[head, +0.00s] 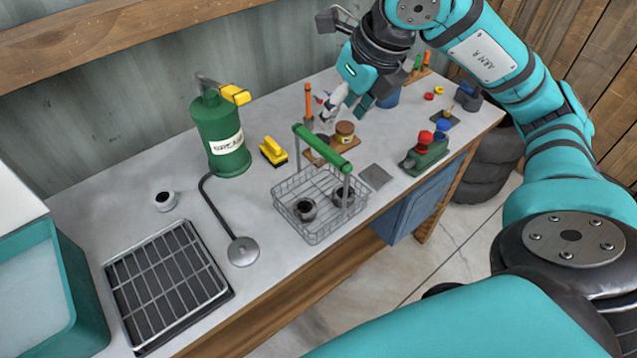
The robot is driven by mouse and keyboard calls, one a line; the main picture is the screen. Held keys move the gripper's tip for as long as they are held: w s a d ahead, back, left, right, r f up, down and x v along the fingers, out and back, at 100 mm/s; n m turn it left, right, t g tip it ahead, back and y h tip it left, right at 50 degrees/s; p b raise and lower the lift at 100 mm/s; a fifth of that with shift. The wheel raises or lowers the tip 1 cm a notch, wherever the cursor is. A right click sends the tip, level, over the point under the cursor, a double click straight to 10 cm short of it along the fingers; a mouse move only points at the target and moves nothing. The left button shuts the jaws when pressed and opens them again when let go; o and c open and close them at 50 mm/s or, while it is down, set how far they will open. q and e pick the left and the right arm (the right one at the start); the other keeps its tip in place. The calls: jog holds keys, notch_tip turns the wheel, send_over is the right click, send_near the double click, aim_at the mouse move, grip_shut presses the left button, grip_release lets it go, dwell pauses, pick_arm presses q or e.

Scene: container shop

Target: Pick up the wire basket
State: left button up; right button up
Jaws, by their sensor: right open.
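The wire basket (322,229) stands upright near the front edge of the grey counter. Its green handle bar (323,149) runs across above it on two grey posts. Two small dark round pieces, one at the left and one at the right, sit inside it. My right gripper (353,92) is open, above the back of the counter, behind and above the basket and apart from it. Its far finger is partly hidden by the gripper body. My left gripper is out of view.
A green canister (221,137) with a yellow top and a dark hose stands left of the basket. A yellow brush (273,151) and a wooden block with a jar (344,131) lie behind it.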

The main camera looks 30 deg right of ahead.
aim_at(321, 145)
jog(key=x, duration=0.4)
jog(key=shift+w+f, duration=0.1)
jog(key=shift+x, duration=0.95)
jog(key=shift+p+x, duration=0.3)
jog(key=shift+x, duration=0.7)
jog(key=shift+w+f, duration=0.2)
jog(key=shift+f, duration=0.05)
jog(key=p+x, duration=0.1)
jog(key=x, duration=0.2)
jog(key=shift+w+f, duration=0.2)
jog(key=shift+f, duration=0.1)
jog(key=shift+w+f+p, duration=0.1)
jog(key=shift+f+p, duration=0.2)
jog(key=shift+f, duration=0.1)
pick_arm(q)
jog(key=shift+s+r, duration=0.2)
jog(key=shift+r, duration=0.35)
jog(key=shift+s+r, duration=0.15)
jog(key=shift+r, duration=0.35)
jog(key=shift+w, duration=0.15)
